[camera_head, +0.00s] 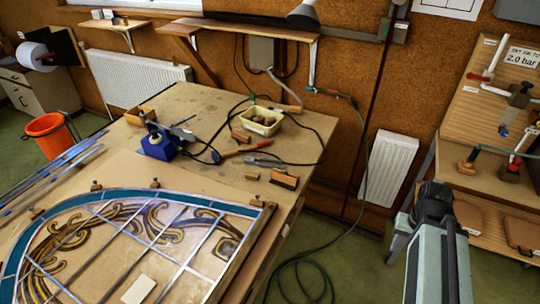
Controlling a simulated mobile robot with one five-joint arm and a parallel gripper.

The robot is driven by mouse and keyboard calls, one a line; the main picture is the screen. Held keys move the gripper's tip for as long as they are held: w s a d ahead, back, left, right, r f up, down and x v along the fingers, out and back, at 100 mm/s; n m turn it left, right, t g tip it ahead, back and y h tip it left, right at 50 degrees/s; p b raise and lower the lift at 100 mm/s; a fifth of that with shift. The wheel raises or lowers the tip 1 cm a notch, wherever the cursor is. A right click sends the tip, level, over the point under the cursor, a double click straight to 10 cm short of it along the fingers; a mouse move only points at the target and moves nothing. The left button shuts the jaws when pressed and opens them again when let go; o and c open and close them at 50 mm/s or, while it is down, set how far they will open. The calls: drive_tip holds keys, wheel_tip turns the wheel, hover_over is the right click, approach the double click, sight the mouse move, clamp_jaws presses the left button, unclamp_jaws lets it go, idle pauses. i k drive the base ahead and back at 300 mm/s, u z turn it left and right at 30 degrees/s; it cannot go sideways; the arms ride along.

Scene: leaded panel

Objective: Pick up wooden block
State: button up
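Several small wooden blocks lie on the workbench. One block (251,176) lies in the open near the right edge, beside a brush-like wooden piece with a dark lower side (285,180). Another block (240,135) lies farther back, left of a cream tub. More small blocks (256,201) sit along the rim of the leaded panel (215,265). I cannot tell which block the task names. The dark end of my arm, with my gripper (434,200), is at lower right, off the bench and apart from every block. Its fingers cannot be made out.
The cream tub (262,120) holds small pieces. A red-handled tool (242,152), a blue soldering stand (158,145) and black cables lie on the workbench (200,100). A green hose (310,272) crosses the floor. Wooden shelves with tools (470,135) stand at right.

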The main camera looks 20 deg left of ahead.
sight(251, 176)
drive_tip(key=u, duration=0.05)
drive_tip(key=i, duration=2.5)
drive_tip(key=u, duration=5.15)
